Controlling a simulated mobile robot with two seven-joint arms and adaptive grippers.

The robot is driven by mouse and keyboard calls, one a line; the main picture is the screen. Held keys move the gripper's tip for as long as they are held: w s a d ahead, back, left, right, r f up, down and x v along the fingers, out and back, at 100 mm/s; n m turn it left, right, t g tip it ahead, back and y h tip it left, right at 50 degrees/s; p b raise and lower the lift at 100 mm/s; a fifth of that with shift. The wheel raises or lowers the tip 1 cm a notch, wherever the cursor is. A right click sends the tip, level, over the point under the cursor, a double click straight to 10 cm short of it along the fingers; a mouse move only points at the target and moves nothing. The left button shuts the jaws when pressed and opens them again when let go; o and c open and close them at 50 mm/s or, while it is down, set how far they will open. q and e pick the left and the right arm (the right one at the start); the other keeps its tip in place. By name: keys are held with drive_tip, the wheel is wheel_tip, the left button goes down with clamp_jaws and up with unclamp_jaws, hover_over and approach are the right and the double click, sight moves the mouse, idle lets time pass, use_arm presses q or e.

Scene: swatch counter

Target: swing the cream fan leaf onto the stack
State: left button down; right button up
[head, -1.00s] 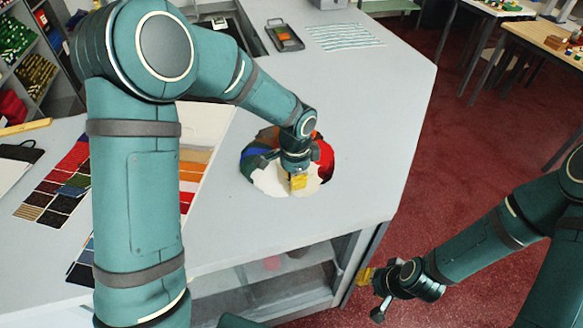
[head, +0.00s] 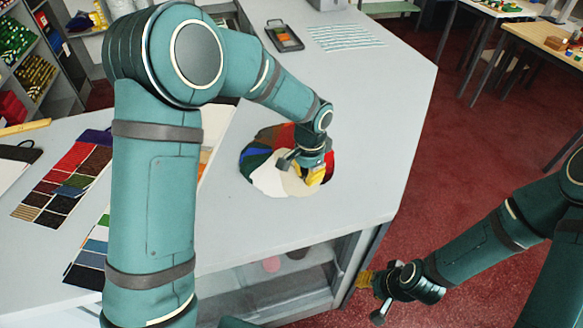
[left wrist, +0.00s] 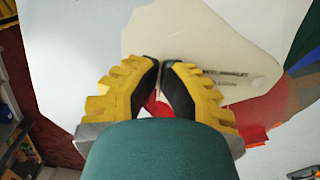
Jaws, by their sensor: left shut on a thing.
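The fan of colored leaves (head: 258,155) lies spread on the grey counter, with blue, green, dark, red and pale leaves. The cream fan leaf (head: 292,183) is at its front, beside a paler leaf (head: 266,182). My left gripper (head: 316,178) is low over the fan's front right, shut on the cream leaf. In the left wrist view the fingertips (left wrist: 165,68) are close together at the edge of the cream leaf (left wrist: 200,45), whose rivet end (left wrist: 258,82) points right. Red shows under the fingers. My right gripper (head: 366,280) is beyond the counter's front edge, its opening unclear.
Swatch cards (head: 72,180) lie on the counter at the left. A dark tray (head: 285,36) and a striped sheet (head: 346,37) lie further back. The counter right of the fan is clear. An open shelf (head: 265,285) is below the front edge.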

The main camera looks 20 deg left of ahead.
use_arm(q)
drive_tip(key=shift+w+d+n, duration=0.55)
drive_tip(key=shift+w+n, duration=0.35)
drive_tip(key=shift+n, duration=0.2)
drive_tip(key=shift+w+d+n, duration=0.25)
drive_tip(key=shift+w+n, duration=0.25)
drive_tip(key=shift+w+d+n, duration=0.2)
drive_tip(key=shift+w+n, duration=0.25)
drive_tip(key=shift+n, duration=0.05)
drive_tip(key=shift+w+d+n+p, duration=0.2)
drive_tip(key=shift+w+n+p, duration=0.15)
drive_tip(key=shift+w+n, duration=0.75)
